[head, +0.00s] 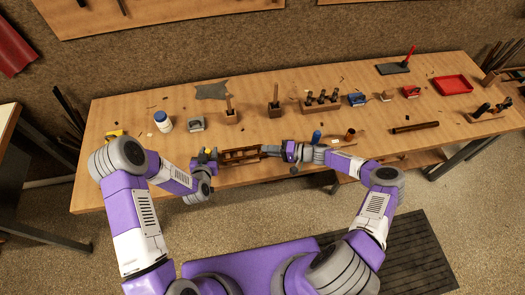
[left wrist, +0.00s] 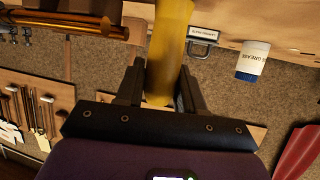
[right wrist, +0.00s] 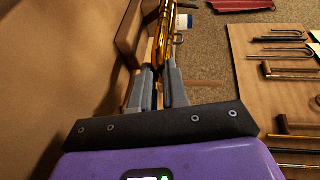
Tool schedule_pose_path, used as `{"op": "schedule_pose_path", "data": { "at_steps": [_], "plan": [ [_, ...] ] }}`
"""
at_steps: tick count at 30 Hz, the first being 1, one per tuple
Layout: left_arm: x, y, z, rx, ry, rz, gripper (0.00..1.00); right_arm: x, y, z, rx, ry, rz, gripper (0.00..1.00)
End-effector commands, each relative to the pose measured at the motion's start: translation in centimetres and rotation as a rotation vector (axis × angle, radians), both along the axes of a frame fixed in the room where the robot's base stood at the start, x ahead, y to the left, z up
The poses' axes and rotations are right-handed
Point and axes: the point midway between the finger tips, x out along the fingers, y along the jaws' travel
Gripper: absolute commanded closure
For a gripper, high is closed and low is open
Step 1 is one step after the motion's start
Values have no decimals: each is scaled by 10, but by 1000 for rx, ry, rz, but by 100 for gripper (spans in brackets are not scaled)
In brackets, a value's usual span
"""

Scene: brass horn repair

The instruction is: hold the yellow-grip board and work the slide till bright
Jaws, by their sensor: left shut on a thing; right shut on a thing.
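The wooden slide board (head: 240,154) lies along the front edge of the bench between my two grippers. Its yellow grip (left wrist: 170,45) stands between the fingers of my left gripper (head: 208,156), which is shut on it at the board's left end. The brass slide (right wrist: 163,35) shows in the right wrist view, running away from the fingers, and part of a brass tube (left wrist: 65,20) shows in the left wrist view. My right gripper (head: 290,152) is shut on the near end of the slide. The slide's surface is too small in the head view to judge its shine.
A white jar with a blue lid (head: 164,122) and a grey block (head: 196,124) stand behind my left gripper. A small blue bottle (head: 316,136) and a brown pot (head: 350,134) stand near my right arm. A red tray (head: 453,84) lies at the back right.

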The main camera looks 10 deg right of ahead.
Motion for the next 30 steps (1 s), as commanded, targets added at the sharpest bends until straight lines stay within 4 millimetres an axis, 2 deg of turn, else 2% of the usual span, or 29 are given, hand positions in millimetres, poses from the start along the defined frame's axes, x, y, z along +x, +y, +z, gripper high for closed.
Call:
{"op": "schedule_pose_path", "data": {
  "at_steps": [3, 10, 11, 13, 23, 26, 30],
  "plan": [
    [0, 1, 0, 1, 0, 3, 91, 0, -9, 0, -2, 1, -1, 100],
    [0, 1, 0, 1, 0, 3, 91, 0, -9, 0, -1, 0, -1, 100],
    [0, 1, 0, 1, 0, 4, 91, 0, -9, 0, -1, 0, -1, 83],
    [0, 1, 0, 1, 0, 4, 91, 0, -8, 0, -1, 0, 0, 74],
    [0, 1, 0, 2, 0, 2, 91, -1, -12, 1, -1, 0, -1, 74],
    [0, 1, 0, 1, 0, 3, 91, -6, -22, 3, -2, 0, -2, 74],
    [0, 1, 0, 1, 0, 3, 91, -16, -48, 7, -4, 1, -4, 74]
  ]
}}
